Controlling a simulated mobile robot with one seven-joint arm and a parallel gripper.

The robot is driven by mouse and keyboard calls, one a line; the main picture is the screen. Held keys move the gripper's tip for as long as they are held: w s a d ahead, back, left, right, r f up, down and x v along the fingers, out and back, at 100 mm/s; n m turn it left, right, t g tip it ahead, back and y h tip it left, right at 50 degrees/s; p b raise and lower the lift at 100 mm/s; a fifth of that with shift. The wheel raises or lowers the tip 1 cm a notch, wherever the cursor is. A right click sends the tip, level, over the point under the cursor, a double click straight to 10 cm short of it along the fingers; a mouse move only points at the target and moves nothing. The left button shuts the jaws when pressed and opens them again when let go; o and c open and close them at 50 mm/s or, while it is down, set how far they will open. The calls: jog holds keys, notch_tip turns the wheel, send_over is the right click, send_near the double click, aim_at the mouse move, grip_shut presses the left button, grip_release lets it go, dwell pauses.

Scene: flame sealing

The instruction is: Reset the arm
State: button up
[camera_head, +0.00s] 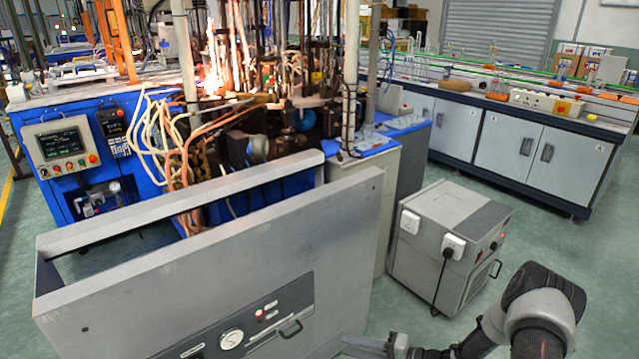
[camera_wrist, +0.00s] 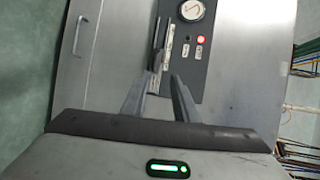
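My gripper (camera_wrist: 163,78) shows in the wrist view with its two grey fingers apart and nothing visible between them. Its tips point toward the grey metal front of a cabinet (camera_wrist: 120,60), and a dark handle (camera_wrist: 156,42) on that front lies just beyond the tips. I cannot tell whether the fingers touch it. My arm reaches in from the bottom right corner.
The panel carries a gauge (camera_head: 231,339), a red light (camera_head: 259,313) and a handle (camera_head: 290,328). A grey box with plugs (camera_head: 420,262) stands on the floor beside my arm. A blue machine (camera_head: 65,190) with a flame stands behind. Lab benches (camera_head: 560,160) are at right; green floor lies between.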

jog(key=s+a+r+n+g+h, duration=0.1)
jog(key=s+r+n+g+h, duration=0.25)
jog(key=r, duration=1.05)
jog(key=s+a+r+n+g+h, duration=0.1)
jog(key=s+r+n+g+h, duration=0.25)
jog(key=r, duration=1.15)
jog(key=s+d+r+t+h, duration=0.2)
jog(key=s+r+t+h, duration=0.1)
jog(key=s+r, duration=0.5)
jog(key=s+d+r+t+h, duration=0.3)
jog(key=s+r+h, duration=0.1)
jog(key=s+r, duration=0.5)
notch_tip(320, 180, up, 27)
jog(key=p, duration=2.8)
jog(key=shift+w+m, duration=0.35)
jog(key=shift+m, duration=0.05)
jog(key=shift+r, duration=0.1)
jog(key=shift+a, duration=0.1)
